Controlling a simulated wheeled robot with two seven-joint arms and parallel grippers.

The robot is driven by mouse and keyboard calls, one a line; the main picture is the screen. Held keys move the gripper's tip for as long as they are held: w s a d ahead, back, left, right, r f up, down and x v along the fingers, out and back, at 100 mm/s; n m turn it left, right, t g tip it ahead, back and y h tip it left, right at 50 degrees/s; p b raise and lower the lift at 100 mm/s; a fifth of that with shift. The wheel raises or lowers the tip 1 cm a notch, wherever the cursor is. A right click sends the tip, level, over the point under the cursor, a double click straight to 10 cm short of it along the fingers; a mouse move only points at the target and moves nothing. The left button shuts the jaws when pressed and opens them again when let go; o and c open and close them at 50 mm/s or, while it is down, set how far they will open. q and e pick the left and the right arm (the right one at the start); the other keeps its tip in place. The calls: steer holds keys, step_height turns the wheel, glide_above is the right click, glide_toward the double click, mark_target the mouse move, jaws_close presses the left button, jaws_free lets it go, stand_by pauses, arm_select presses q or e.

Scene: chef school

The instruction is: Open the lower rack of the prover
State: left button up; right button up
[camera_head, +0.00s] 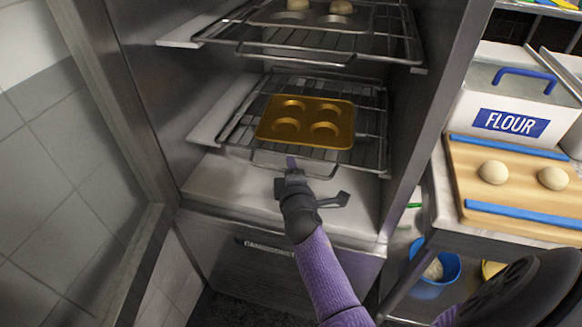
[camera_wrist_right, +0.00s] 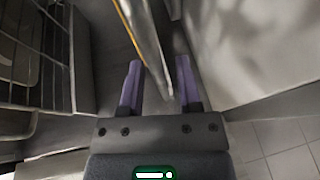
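The prover is a tall metal cabinet with its inside showing in the head view. Its lower rack (camera_head: 232,133) is a wire shelf holding a golden tray with round hollows (camera_head: 305,122). A wire handle loop (camera_head: 327,176) is at the rack's front edge. My left gripper is out of view.
The upper rack (camera_head: 300,50) holds a dark tray with dough balls. A counter at right carries a flour bin (camera_head: 511,122) and a wooden board (camera_head: 513,189) with dough balls. A blue bucket (camera_head: 428,288) is below it. A tiled wall is at left.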

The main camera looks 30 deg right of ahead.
jaws_close()
steer(key=shift+f, duration=0.1)
stand_by(1.1)
